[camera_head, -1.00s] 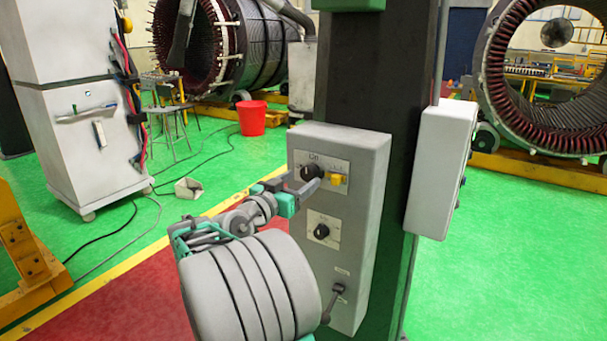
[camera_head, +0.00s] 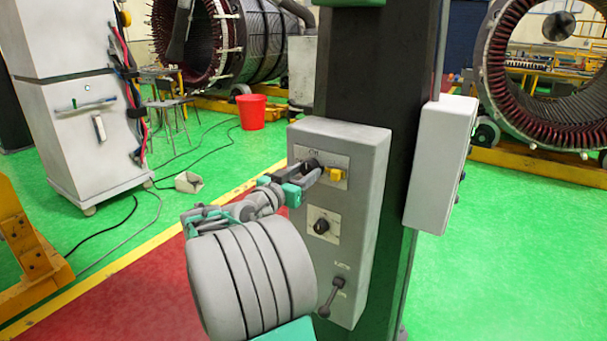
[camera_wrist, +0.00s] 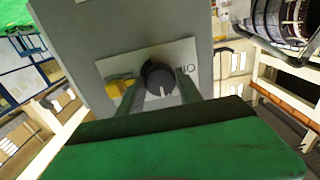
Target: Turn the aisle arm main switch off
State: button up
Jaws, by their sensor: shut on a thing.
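A grey control box (camera_head: 368,190) is fixed to a dark column. Near its top is a pale plate with a black rotary knob (camera_head: 310,164) and a yellow part (camera_head: 337,175) beside it. My gripper (camera_head: 311,174) is at the upper knob, its fingers closed around it. In the wrist view the knob (camera_wrist: 160,80) sits between the two fingertips (camera_wrist: 160,92), with a light pointer mark on its face. The yellow part (camera_wrist: 119,85) is just left of it there. The fingers partly hide the knob in the head view.
Below on the same box are a second black knob (camera_head: 321,226) and a lever (camera_head: 331,298). A second pale box (camera_head: 440,165) is on the column's right side. A red bucket (camera_head: 252,112) and a white cabinet (camera_head: 80,140) stand behind, on green floor.

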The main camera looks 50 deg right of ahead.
jog(key=c, duration=0.4)
jog(key=shift+o, duration=0.2)
jog(key=shift+n, duration=0.4)
jog(key=n, duration=0.3)
jog(key=shift+n, duration=0.3)
jog(key=n+p, duration=0.1)
jog(key=n, duration=0.3)
jog(key=shift+s+r, duration=0.1)
jog(key=n+p, duration=0.4)
jog(key=n, duration=0.1)
jog(key=shift+r+n, duration=0.1)
jog(key=shift+n, duration=0.3)
jog(key=shift+n+p, duration=1.3)
jog(key=shift+n, duration=0.6)
